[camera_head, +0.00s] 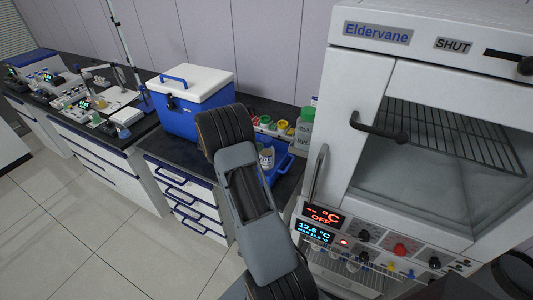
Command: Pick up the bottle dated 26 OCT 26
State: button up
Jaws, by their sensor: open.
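A small pale bottle or jar (267,158) stands by the blue tray (285,166) on the dark counter, just right of my arm. My arm crosses the middle of the view and covers part of the tray and counter. My gripper itself does not show.
A blue cooler box (194,102) with a white lid stands left of my arm. A large white oven marked Eldervane and SHUT (378,36) fills the right side, its door closed. Lab gear covers the far left bench. Open tiled floor (90,215) lies at lower left.

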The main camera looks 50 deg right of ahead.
aim_at(261, 140)
jog(key=shift+p+x, duration=0.45)
jog(key=shift+x, duration=0.4)
jog(key=shift+p+x, duration=0.6)
jog(key=shift+x, duration=1.4)
jog(key=shift+r, duration=0.1)
grip_shut()
jog(key=shift+s, duration=0.1)
jog(key=shift+r, duration=0.1)
